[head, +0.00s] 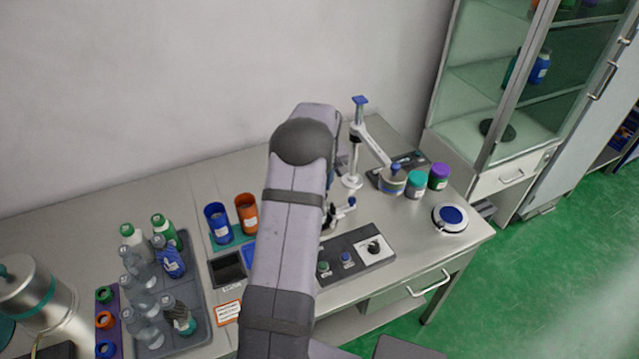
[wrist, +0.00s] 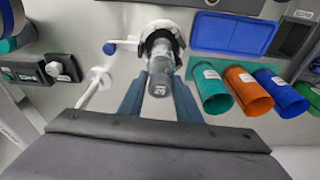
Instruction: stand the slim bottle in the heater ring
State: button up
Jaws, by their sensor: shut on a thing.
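The slim bottle (wrist: 163,67) is clear grey with a dark cap end towards the wrist camera. My gripper (wrist: 160,92) is shut on it, with one blue-grey finger on each side. The heater ring (wrist: 178,32) is a dark ring on a pale mount, straight beyond the bottle in the wrist view. The bottle's far end overlaps the ring's opening; I cannot tell how deep it sits or whether it touches the bottom. In the head view my arm hides the gripper and the bottle, and a blue-knobbed fitting (head: 350,202) shows beside the arm.
A grey tray (head: 196,325) with several bottles stands at the left. Blue (head: 218,223) and orange (head: 246,213) cups stand left of my arm.

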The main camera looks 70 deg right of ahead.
jog(key=shift+f, duration=0.4)
jog(key=o, duration=1.5)
jog(key=shift+o, duration=0.2)
jog(key=shift+r, duration=0.15)
jog(key=shift+r+p, duration=2.95)
jog(key=shift+r, duration=1.4)
